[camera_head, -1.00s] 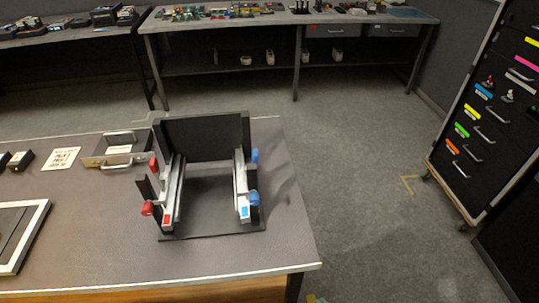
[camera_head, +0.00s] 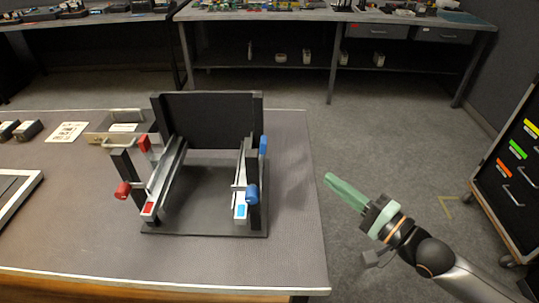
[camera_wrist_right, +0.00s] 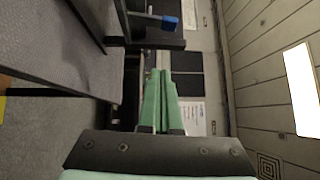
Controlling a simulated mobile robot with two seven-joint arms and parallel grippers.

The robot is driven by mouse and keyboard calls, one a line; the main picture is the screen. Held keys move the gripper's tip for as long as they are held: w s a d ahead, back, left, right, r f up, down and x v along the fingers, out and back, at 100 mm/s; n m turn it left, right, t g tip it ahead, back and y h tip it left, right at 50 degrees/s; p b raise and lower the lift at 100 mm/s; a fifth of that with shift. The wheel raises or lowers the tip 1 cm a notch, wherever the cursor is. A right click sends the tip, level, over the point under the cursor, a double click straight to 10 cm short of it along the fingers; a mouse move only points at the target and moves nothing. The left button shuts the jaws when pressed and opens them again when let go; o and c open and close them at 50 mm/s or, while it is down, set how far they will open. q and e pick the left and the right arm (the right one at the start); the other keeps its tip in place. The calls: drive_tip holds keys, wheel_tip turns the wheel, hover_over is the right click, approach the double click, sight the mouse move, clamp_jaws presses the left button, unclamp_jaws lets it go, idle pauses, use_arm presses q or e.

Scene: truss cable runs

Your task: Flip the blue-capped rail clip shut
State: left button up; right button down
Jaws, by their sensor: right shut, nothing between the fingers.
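A black truss frame (camera_head: 205,222) stands on the table with two silver sloping rails. The right rail (camera_head: 240,180) has a blue cap (camera_head: 252,194) near its front end and another blue piece (camera_head: 263,146) farther back; how far the clip is open is too small to tell. One blue cap also shows in the wrist view (camera_wrist_right: 170,22), at the top. My right gripper (camera_head: 330,180) has green fingers, shut and empty, in the air right of the table edge, apart from the frame. The wrist view shows the fingers (camera_wrist_right: 160,82) together. My left gripper is not in view.
A tray (camera_head: 105,127), a white card (camera_head: 68,132) and dark blocks (camera_head: 27,130) lie left on the table (camera_head: 90,235). A drawer cabinet (camera_head: 515,160) stands far right. Floor between is clear.

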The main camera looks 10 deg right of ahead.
drive_tip(key=w+a+r, duration=0.2)
drive_tip(key=w+a, duration=0.7)
drive_tip(key=w, duration=0.1)
drive_tip(key=shift+r+y+b, duration=0.25)
drive_tip(key=shift+y+b, duration=0.05)
drive_tip(key=shift+b, duration=0.05)
drive_tip(key=shift+w, duration=0.1)
